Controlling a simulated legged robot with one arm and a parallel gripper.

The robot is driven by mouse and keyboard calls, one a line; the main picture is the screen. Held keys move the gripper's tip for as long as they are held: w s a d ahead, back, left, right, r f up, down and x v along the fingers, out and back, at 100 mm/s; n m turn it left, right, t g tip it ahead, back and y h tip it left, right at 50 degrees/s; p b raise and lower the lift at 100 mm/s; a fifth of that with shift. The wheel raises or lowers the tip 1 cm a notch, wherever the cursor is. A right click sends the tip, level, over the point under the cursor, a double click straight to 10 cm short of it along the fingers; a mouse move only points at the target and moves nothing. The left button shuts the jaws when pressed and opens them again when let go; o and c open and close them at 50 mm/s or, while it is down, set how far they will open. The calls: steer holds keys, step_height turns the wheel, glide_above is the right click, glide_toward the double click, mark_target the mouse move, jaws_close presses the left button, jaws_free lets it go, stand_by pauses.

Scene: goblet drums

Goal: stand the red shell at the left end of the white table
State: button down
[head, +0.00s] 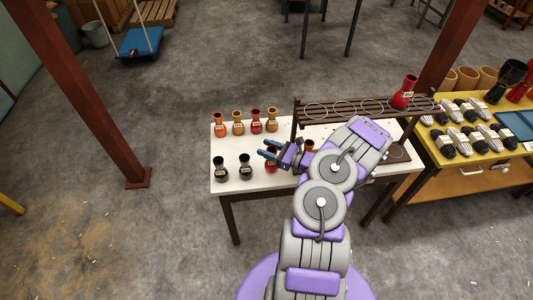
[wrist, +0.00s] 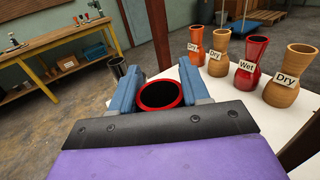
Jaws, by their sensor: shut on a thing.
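My gripper (head: 268,149) is over the front half of the white table (head: 231,146), right of two dark shells (head: 220,170) (head: 245,168). In the wrist view, the gripper (wrist: 160,82) is shut on a red-rimmed shell (wrist: 160,95) with a dark mouth facing the camera. This red shell (head: 271,160) is partly hidden by the gripper in the head view. I cannot tell whether its base touches the table. Another red shell (head: 256,121), tagged "Wet" in the wrist view (wrist: 251,65), stands in the back row. A third red shell (head: 404,92) is on the brown rack.
The back row also holds an orange shell (head: 219,124) and two tan ones (head: 237,122) (head: 271,119). The brown rack (head: 344,108) with rings stands at the table's right. A yellow table (head: 460,158) stands farther right. A brown post (head: 90,95) rises left of the white table.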

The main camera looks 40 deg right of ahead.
steer(key=shift+w+d+f, duration=0.1)
steer(key=shift+w, duration=0.25)
steer(key=f, duration=0.1)
steer(key=d+f, duration=0.1)
steer(key=d+f+b, duration=0.1)
steer(key=shift+w+f, duration=0.3)
steer(key=shift+f, duration=0.05)
steer(key=shift+d+f, duration=0.2)
steer(key=shift+a, duration=0.95)
steer(key=c, duration=0.9)
jaws_free()
steer(key=shift+d, duration=0.1)
steer(key=o, duration=0.4)
steer(key=shift+d+f, duration=0.15)
steer(key=shift+d, duration=0.55)
steer(key=shift+c, duration=0.2)
steer(key=p+v, duration=0.2)
steer(key=v, duration=0.9)
steer(key=shift+s+a+r, duration=0.25)
steer(key=shift+s+r, duration=0.15)
steer(key=shift+s, duration=0.1)
